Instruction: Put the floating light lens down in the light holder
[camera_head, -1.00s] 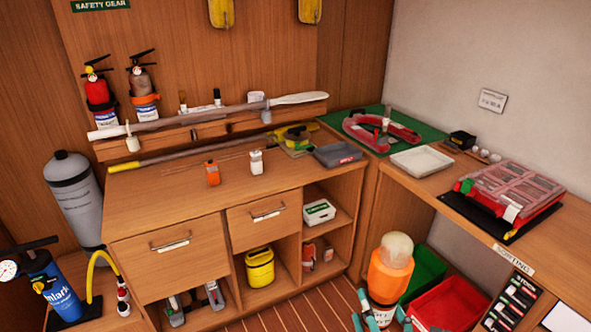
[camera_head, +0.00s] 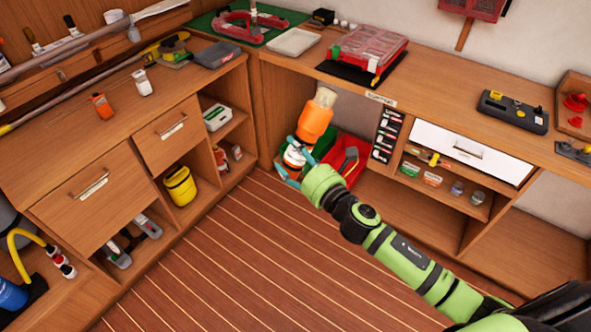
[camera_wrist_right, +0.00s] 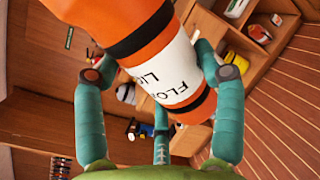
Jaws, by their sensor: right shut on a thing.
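The floating light (camera_head: 313,122) has an orange body, a pale translucent lens on top and a white labelled lower part. It is held in the air, lens up and leaning a little right. My right gripper (camera_head: 293,162) is shut around its white lower part. In the right wrist view the light (camera_wrist_right: 150,40) sits between the teal fingers (camera_wrist_right: 163,85), with part of its lettering readable. I cannot pick out the light holder for certain in these views. My left gripper is not in view.
Behind the light are a green bin (camera_head: 321,141) and a red bin (camera_head: 352,146). The corner workbench (camera_head: 440,92) carries a red organiser case (camera_head: 368,50) and a white tray (camera_head: 294,41). A drawer cabinet (camera_head: 70,185) stands left. The striped floor (camera_head: 250,265) is clear.

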